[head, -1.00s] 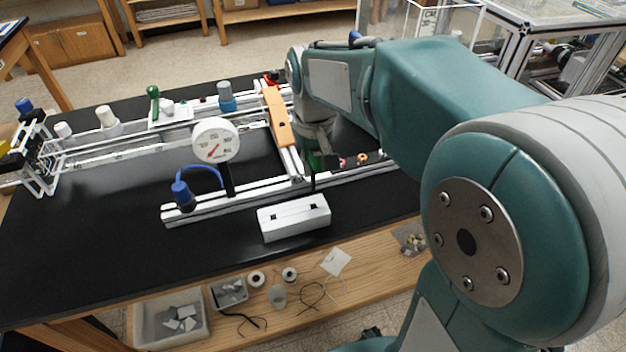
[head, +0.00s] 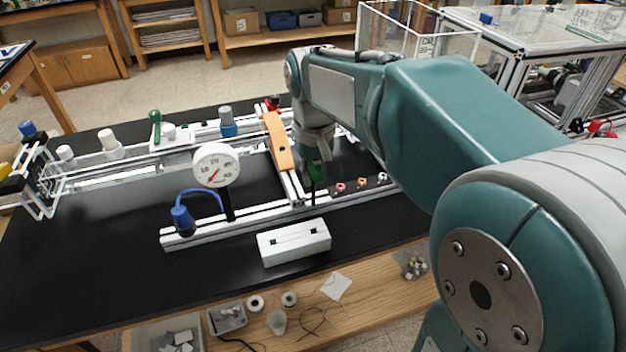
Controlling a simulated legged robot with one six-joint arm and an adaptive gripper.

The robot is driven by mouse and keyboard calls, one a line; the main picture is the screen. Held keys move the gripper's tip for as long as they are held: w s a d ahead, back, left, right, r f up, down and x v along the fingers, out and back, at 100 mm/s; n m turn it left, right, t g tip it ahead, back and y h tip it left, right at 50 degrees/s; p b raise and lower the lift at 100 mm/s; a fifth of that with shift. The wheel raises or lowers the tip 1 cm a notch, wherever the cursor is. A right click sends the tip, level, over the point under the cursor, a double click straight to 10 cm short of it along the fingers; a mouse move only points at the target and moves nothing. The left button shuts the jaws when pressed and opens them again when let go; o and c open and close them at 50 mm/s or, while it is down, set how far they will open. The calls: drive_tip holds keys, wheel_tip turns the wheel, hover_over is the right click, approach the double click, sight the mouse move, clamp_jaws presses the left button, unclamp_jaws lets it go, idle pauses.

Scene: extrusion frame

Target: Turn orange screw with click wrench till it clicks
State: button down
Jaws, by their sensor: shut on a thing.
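The orange screw (head: 361,181) is one of several small coloured screws in a row on the near rail, between a red one (head: 340,187) and a pale one (head: 382,177). My gripper (head: 314,163) is left of these screws, above the rail, partly hidden by my wrist. It is shut on a dark green thing, seemingly the click wrench (head: 315,176), with a thin dark part hanging below. The wrench's outline is small and hard to make out. It is apart from the orange screw in the picture.
A white slotted block (head: 294,243) lies in front of the rail. A round dial gauge (head: 216,165) stands to the left, with a blue hose fitting (head: 182,216). An orange bar (head: 277,140) crosses the frame. The black tabletop (head: 110,250) at front left is clear.

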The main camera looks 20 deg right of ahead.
drive_tip(key=shift+r, duration=2.05)
